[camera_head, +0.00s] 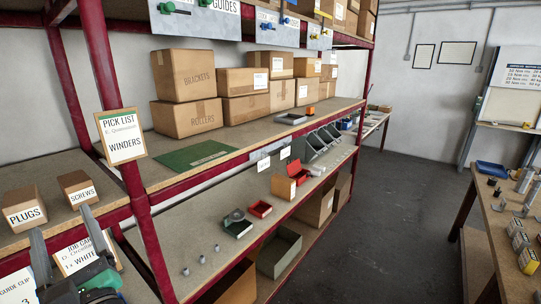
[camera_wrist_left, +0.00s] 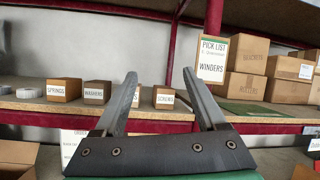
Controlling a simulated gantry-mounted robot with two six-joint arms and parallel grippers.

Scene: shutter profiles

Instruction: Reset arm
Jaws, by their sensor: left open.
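My left gripper (camera_head: 62,222) is at the lower left of the head view, in front of the red-framed shelving. Its two grey fingers are spread apart with nothing between them. It also shows in the left wrist view (camera_wrist_left: 160,78), fingers pointing at the shelf. Beyond the fingers are the small SCREWS box (camera_head: 77,189) and the PLUGS box (camera_head: 25,208), standing on the shelf. The gripper body hides part of a labelled card (camera_head: 75,256) in the head view. My right gripper is in neither view.
A red upright (camera_head: 128,185) carries the pick list sign (camera_head: 120,136) right of the gripper. A green mat (camera_head: 196,155) and cardboard boxes (camera_head: 183,76) are on the shelf. A workbench (camera_head: 490,205) stands at right; the floor (camera_head: 400,200) between is clear.

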